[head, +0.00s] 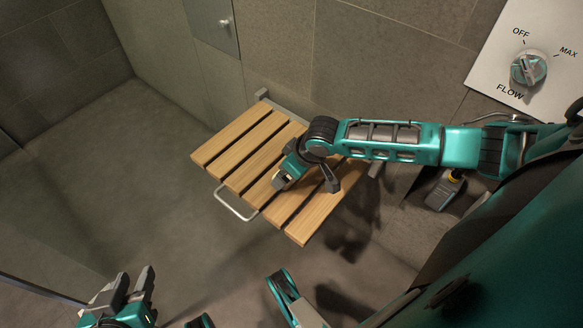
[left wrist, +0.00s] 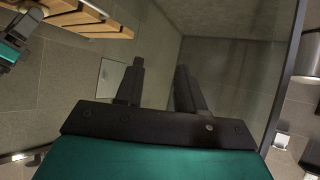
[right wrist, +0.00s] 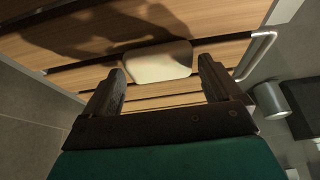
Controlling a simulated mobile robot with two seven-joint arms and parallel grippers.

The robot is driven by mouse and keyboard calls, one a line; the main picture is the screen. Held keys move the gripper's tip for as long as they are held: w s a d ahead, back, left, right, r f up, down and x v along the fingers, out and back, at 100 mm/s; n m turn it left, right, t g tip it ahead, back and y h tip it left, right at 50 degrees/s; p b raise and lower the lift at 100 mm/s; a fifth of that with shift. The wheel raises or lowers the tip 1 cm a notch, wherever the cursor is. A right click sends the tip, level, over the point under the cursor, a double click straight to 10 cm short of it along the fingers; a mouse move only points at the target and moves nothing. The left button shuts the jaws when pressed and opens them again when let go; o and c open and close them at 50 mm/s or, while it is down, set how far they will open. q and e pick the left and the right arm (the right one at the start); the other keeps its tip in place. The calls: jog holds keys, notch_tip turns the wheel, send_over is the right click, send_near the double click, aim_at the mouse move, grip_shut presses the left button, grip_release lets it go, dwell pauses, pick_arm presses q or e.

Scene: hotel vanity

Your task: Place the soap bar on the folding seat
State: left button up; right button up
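The soap bar (right wrist: 158,62) is a cream rounded block on the slats of the folding seat in the right wrist view. The wooden slatted folding seat (head: 232,135) is folded down from the wall; its slats also show in the left wrist view (left wrist: 100,22). My right gripper (right wrist: 162,78) is over the seat, its fingers apart on either side of the soap bar, with a small gap at the right finger. In the head view my right arm largely hides the soap. My left gripper (head: 130,286) is open and empty, low at the left, away from the seat.
A metal rail (head: 236,208) sticks out from the seat's front edge. A flow dial (head: 528,68) is on the wall panel at the upper right. A glass panel (head: 40,220) stands at the left. The floor left of the seat is clear.

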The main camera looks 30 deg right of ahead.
pick_arm(q)
jog(key=shift+a, duration=0.1)
pick_arm(e)
jog(key=shift+o, duration=0.6)
jog(key=shift+r, duration=0.1)
jog(key=shift+d+r, duration=0.1)
jog(key=shift+r, duration=0.25)
jog(key=p+v, duration=0.5)
jog(key=v, duration=0.6)
jog(key=s+a+n+t+y, duration=0.1)
jog(key=s+a+t+y, duration=0.25)
jog(key=a, duration=0.95)
pick_arm(q)
jog(key=r, duration=0.2)
jog(key=a+r, duration=0.1)
jog(key=shift+s+y, duration=0.25)
jog(key=shift+y, duration=0.05)
pick_arm(e)
jog(key=s+t, duration=0.1)
jog(key=s+d+m+t+h, duration=0.1)
jog(key=s+m+t+h, duration=0.1)
jog(key=shift+s+d+f, duration=0.25)
jog(key=shift+s+f, duration=0.05)
jog(key=shift+s, duration=0.1)
